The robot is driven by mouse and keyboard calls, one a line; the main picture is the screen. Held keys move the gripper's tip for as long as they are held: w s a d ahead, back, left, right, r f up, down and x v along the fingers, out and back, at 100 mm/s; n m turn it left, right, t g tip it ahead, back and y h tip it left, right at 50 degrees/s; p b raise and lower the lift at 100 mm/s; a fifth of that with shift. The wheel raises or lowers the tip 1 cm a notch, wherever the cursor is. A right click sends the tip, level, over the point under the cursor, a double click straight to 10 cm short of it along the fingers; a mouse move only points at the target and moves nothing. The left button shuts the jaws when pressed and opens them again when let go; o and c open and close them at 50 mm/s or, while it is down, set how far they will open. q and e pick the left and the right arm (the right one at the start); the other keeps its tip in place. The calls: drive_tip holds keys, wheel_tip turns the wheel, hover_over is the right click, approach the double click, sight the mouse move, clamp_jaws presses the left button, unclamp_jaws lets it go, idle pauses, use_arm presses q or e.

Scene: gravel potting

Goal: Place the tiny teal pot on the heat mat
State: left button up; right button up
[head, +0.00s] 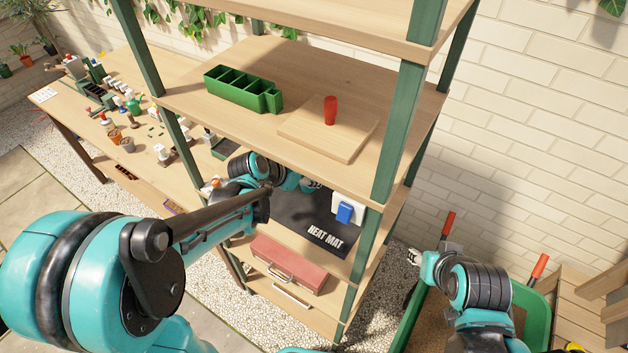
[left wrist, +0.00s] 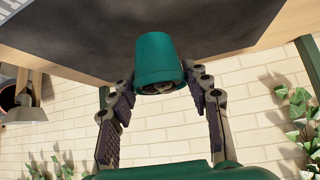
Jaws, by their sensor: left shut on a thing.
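The teal pot (left wrist: 158,60) is between the fingers of my left gripper (left wrist: 162,90), which is shut on it near the rim. In this wrist view the picture is upside down, so the pot is upright with its open rim up. The dark heat mat (left wrist: 150,25) is beneath the pot; I cannot tell whether they touch. In the head view the heat mat (head: 303,226) lies on a middle shelf, its lettering at the front. My left arm reaches in over its back left, and the pot and left fingers are hidden there.
A blue-and-white device (head: 345,213) stands at the mat's right side, near a green shelf post (head: 365,245). The upper shelf (head: 290,65) is close above, with a green divided tray (head: 240,95) and a board (head: 325,140). A red box (head: 288,263) sits below.

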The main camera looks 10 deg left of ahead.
use_arm(q)
drive_tip(key=shift+w+d, duration=0.6)
drive_tip(key=shift+w, duration=0.3)
drive_tip(key=f, duration=0.1)
drive_tip(key=f+b, duration=0.1)
drive_tip(key=f, duration=0.1)
drive_tip(key=shift+w+d+f+b, duration=0.1)
drive_tip(key=shift+w+f+b, duration=0.2)
drive_tip(key=shift+b, duration=0.1)
drive_tip(key=shift+s, duration=0.1)
drive_tip(key=shift+r, duration=0.1)
drive_tip(key=o, duration=1.3)
